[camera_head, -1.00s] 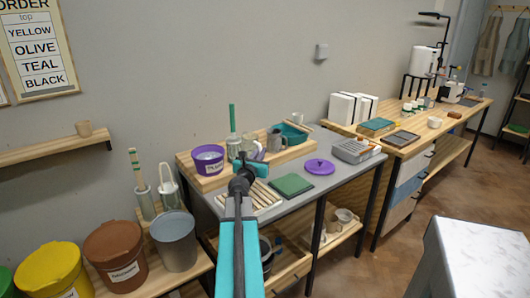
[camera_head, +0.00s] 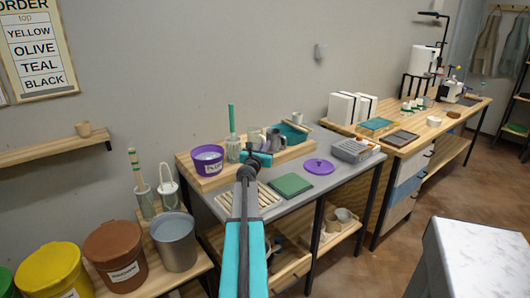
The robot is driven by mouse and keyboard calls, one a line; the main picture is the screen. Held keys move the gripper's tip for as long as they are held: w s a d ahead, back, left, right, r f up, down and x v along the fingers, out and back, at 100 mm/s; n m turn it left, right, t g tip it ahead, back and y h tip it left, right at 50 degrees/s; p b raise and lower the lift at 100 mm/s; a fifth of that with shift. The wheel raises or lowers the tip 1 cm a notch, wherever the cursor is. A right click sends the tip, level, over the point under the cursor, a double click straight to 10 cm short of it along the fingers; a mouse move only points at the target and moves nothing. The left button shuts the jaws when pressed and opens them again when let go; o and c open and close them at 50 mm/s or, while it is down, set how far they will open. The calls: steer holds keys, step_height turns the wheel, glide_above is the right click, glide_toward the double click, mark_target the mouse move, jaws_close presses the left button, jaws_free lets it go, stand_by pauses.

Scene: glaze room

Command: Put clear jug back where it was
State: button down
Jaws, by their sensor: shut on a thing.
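My gripper (camera_head: 259,158) is at the back of the grey table, in front of the raised wooden shelf. Its wrist and teal jaws hide much of what is at its tip. A pale, see-through jug (camera_head: 254,138) shows just above the jaws, and they appear shut on it. Its lower part is hidden, so I cannot tell whether it touches the shelf. It is between a glass jar (camera_head: 233,150) holding a green stick and a dark grey jug (camera_head: 274,141).
A purple bucket (camera_head: 208,163) stands left on the wooden shelf (camera_head: 215,182), and a teal basin (camera_head: 294,131) right. A slatted rack (camera_head: 265,201), green book (camera_head: 290,186), purple lid (camera_head: 319,167) and grey box (camera_head: 354,151) lie on the grey table (camera_head: 330,180).

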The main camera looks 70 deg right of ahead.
stand_by(0.3)
steer(key=shift+d, duration=0.45)
steer(key=shift+f+b, duration=0.3)
steer(key=shift+f, duration=1.5)
steer(key=shift+f, duration=0.1)
steer(key=c, duration=1.8)
jaws_free()
steer(key=shift+c, duration=0.2)
steer(key=shift+s+a+b, duration=0.15)
steer(key=shift+a+b, duration=0.05)
steer(key=shift+a, duration=1.8)
steer(key=shift+s+a+b, duration=0.15)
steer(key=shift+s+a, duration=0.05)
steer(key=shift+a, duration=1.8)
steer(key=shift+s+a+b, duration=0.15)
steer(key=shift+a+b, duration=0.05)
steer(key=shift+a, duration=1.8)
